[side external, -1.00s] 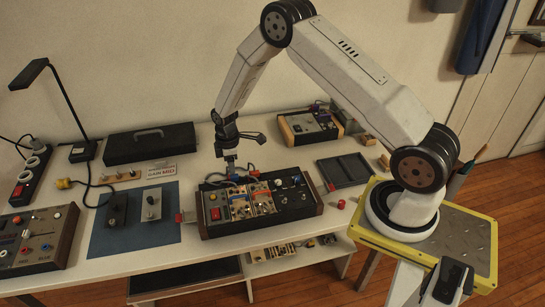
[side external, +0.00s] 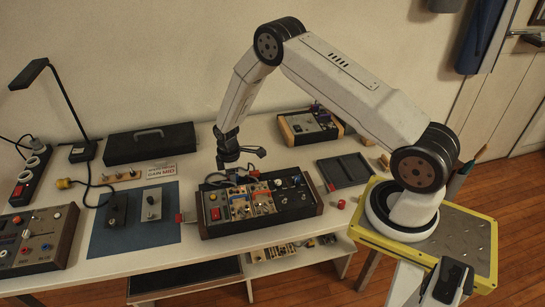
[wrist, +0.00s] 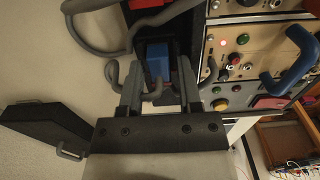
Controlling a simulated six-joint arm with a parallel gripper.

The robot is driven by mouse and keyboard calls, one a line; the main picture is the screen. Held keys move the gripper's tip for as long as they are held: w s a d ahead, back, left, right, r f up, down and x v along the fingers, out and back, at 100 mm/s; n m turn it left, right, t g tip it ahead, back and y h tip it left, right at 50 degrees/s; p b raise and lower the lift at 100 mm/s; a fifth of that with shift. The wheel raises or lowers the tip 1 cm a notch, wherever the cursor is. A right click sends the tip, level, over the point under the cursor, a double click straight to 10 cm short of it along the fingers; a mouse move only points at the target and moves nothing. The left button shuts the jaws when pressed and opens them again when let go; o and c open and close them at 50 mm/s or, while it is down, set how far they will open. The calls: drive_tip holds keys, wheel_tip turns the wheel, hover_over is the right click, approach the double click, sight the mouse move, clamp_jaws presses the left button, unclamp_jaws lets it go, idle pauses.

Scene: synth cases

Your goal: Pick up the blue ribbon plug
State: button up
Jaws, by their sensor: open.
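The blue ribbon plug (wrist: 158,62) shows in the wrist view as a blue block in a dark recess beside the module panel. My gripper (wrist: 158,84) is open, with one finger on each side of the plug's near part. A gap shows between the fingers and the plug, and a grey cable loops across in front of it. In the side view my gripper (side external: 229,174) is low at the back left edge of the rack of modules (side external: 262,224). The plug cannot be made out there, hidden among cables and fingers.
Grey cables (wrist: 85,45) curl close around my fingers. A blue handle (wrist: 288,86) rises from a panel in the wrist view. A black case (side external: 150,144) lies behind to the left, an empty dark tray (side external: 345,184) to the right. A blue mat (side external: 105,240) lies left.

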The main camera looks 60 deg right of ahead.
clamp_jaws()
drive_tip(key=shift+r, duration=0.1)
drive_tip(key=shift+r, duration=1.55)
drive_tip(key=s+a+r, duration=0.2)
drive_tip(key=s+r, duration=0.7)
drive_tip(key=s, duration=0.5)
drive_tip(key=shift+r, duration=0.35)
